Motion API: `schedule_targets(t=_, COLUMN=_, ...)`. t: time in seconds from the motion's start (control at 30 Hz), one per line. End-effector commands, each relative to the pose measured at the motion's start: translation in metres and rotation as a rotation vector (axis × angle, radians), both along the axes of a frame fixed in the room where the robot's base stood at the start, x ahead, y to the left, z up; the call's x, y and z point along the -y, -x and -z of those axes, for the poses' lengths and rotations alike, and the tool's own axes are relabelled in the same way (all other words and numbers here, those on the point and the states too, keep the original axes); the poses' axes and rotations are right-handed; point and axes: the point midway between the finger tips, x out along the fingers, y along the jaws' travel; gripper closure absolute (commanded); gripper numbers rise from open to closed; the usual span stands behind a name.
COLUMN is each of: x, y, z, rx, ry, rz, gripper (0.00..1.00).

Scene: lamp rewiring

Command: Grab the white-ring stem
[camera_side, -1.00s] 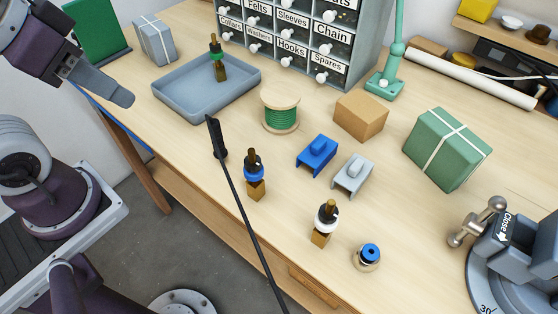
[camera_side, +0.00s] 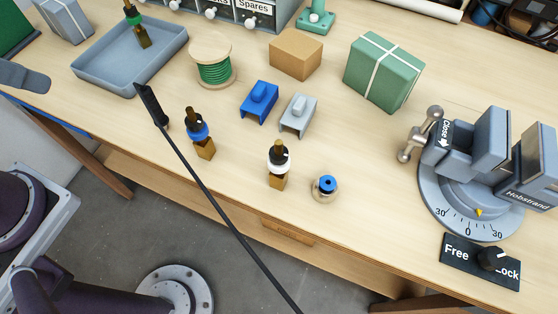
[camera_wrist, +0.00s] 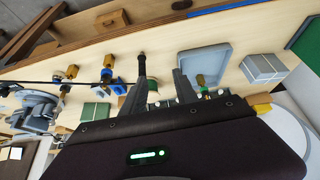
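The white-ring stem (camera_side: 278,163) stands upright on the bench in the side view, with a black upper part, a white ring and a brass block below. It appears small at the left in the wrist view (camera_wrist: 67,73). The blue-ring stem (camera_side: 199,132) stands to its left, and a green-ring stem (camera_side: 137,27) is in the grey tray (camera_side: 95,85). My gripper (camera_wrist: 159,66) is open and empty in the wrist view, its fingers well apart. In the side view only a grey finger shows at the left edge, far from the white-ring stem.
A round socket with a blue top (camera_side: 325,188) stands right of the white-ring stem. Blue (camera_side: 259,102) and grey (camera_side: 297,117) clips lie behind it. A black rod (camera_side: 205,190) crosses the foreground. A vise (camera_side: 470,165) stands at the right.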

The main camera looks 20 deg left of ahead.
Motion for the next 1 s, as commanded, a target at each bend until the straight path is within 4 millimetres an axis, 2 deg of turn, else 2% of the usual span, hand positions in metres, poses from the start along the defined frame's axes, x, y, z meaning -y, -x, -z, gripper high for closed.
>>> schedule_targets(t=0.13, x=0.0, y=0.0, z=0.0, rx=0.0, ry=0.0, rz=0.0, gripper=0.65)
schedule_targets(t=0.2, x=-0.001, y=-0.009, z=0.001, rx=0.012, ry=-0.016, rz=0.014, gripper=0.65)
schedule_targets(t=0.27, x=-0.002, y=-0.032, z=0.004, rx=0.046, ry=-0.053, rz=0.056, gripper=0.65)
schedule_targets(t=0.33, x=0.007, y=-0.077, z=0.011, rx=0.123, ry=-0.113, rz=0.165, gripper=0.65)
schedule_targets(t=0.37, x=0.018, y=-0.098, z=0.016, rx=0.167, ry=-0.133, rz=0.233, gripper=0.65)
schedule_targets(t=0.4, x=0.039, y=-0.123, z=0.024, rx=0.23, ry=-0.148, rz=0.342, gripper=0.65)
schedule_targets(t=0.47, x=0.084, y=-0.148, z=0.038, rx=0.322, ry=-0.129, rz=0.522, gripper=0.65)
schedule_targets(t=0.5, x=0.119, y=-0.154, z=0.049, rx=0.374, ry=-0.089, rz=0.643, gripper=0.65)
schedule_targets(t=0.57, x=0.169, y=-0.148, z=0.065, rx=0.433, ry=0.0, rz=0.813, gripper=0.65)
schedule_targets(t=0.6, x=0.199, y=-0.138, z=0.073, rx=0.461, ry=0.07, rz=0.909, gripper=0.65)
schedule_targets(t=0.7, x=0.246, y=-0.107, z=0.085, rx=0.492, ry=0.228, rz=1.065, gripper=0.65)
schedule_targets(t=0.83, x=0.27, y=-0.085, z=0.089, rx=0.504, ry=0.331, rz=1.142, gripper=0.65)
schedule_targets(t=1.0, x=0.289, y=-0.09, z=0.098, rx=0.507, ry=0.346, rz=1.151, gripper=0.65)
